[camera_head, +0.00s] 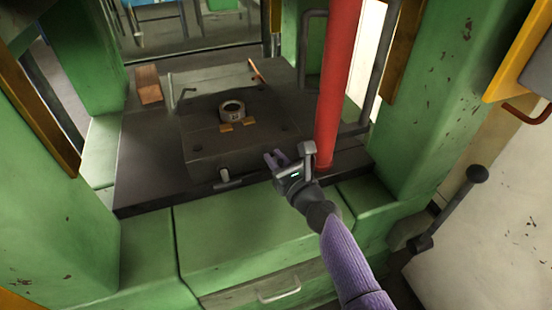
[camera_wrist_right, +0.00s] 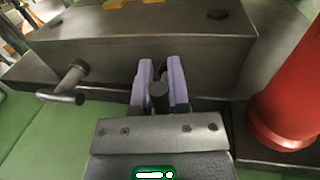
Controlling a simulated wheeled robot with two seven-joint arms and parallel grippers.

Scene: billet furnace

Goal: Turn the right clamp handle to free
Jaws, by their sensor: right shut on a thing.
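The right clamp handle (camera_wrist_right: 158,98) is a dark, round-ended bar at the front face of a grey steel block (camera_wrist_right: 150,52). My right gripper (camera_wrist_right: 160,84) is shut on it, with one lilac finger on each side. In the head view my right gripper (camera_head: 277,159) reaches the front right corner of the block (camera_head: 205,150) and hides most of this handle. The left clamp handle (camera_head: 228,180) sticks out at the front left of the block and also shows in the wrist view (camera_wrist_right: 66,84). My left gripper is not in view.
A thick red column (camera_head: 339,80) stands close to the right of my right gripper. A metal ring (camera_head: 232,108) sits on the block. Green machine posts (camera_head: 440,100) flank the dark bed. A lever with a black knob (camera_head: 477,174) is at the right, and a drawer handle (camera_head: 279,293) below.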

